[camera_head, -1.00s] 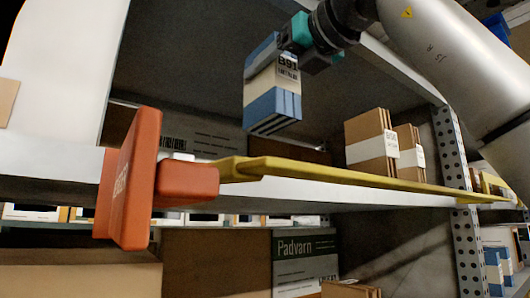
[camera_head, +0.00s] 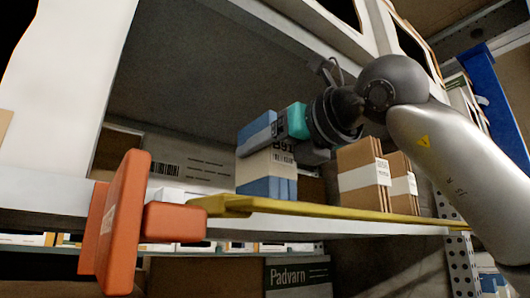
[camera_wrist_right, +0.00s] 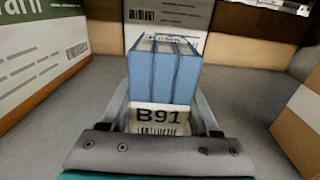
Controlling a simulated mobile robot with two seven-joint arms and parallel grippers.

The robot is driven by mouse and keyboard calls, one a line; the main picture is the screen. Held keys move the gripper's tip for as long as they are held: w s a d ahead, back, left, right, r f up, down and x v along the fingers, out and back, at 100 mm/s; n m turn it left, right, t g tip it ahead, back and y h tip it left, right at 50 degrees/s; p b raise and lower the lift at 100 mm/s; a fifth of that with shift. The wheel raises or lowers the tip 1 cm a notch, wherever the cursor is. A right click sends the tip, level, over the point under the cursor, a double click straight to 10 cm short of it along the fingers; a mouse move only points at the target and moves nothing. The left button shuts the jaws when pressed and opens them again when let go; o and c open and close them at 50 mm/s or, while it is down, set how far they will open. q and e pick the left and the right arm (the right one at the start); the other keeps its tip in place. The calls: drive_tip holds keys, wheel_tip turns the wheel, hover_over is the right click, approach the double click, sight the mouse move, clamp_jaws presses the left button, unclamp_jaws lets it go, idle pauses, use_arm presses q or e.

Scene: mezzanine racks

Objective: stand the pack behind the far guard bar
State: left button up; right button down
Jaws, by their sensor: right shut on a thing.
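The pack (camera_head: 267,165) is a blue and white block with a B91 label, upright in the head view. My right gripper (camera_head: 288,140) is shut on it from the right. In the right wrist view the pack (camera_wrist_right: 165,75) sits between the fingers, its blue end pointing away. The yellow guard bar (camera_head: 330,210) runs along the shelf's front edge. The pack is behind and just above the bar's line in the picture; I cannot tell whether its base touches the shelf. My left gripper is not in view.
Brown cartons (camera_head: 362,180) stand just right of the pack behind the bar. An orange guard block (camera_head: 122,225) is at the bar's left end. A large labelled box (camera_head: 185,160) stands farther back. Grey shelf floor (camera_wrist_right: 105,75) is clear beside the pack.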

drive_tip(key=shift+s+f, duration=0.1)
drive_tip(key=shift+f, duration=0.1)
drive_tip(key=c, duration=0.5)
unclamp_jaws()
drive_tip(key=shift+f, duration=0.1)
drive_tip(key=o, duration=0.4)
drive_tip(key=shift+r, duration=0.25)
drive_tip(key=shift+b+v, duration=2.15)
drive_tip(key=shift+v, duration=3.85)
